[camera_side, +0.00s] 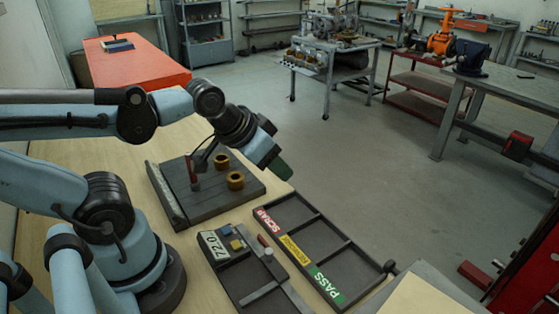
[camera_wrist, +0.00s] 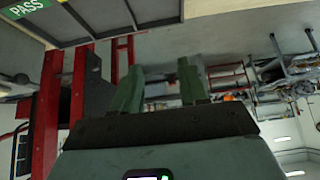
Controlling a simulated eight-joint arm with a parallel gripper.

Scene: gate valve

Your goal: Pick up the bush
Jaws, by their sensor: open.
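Two bronze-coloured ring-shaped bushes, one farther back (camera_side: 222,160) and one nearer (camera_side: 235,181), sit on a dark plate (camera_side: 192,212) on the table in the side view. My gripper (camera_side: 282,170) is up and to the right of both bushes, tilted away from them and apart from them. In the wrist view my gripper (camera_wrist: 160,85) shows two green fingers spread apart with nothing between them. No bush shows in the wrist view.
A dark tray (camera_side: 318,228) labelled SCRAP, a yellow label and PASS lies right of the plate; part of it shows in the wrist view (camera_wrist: 65,42). A red-handled upright tool (camera_side: 193,170) stands on the plate beside the bushes.

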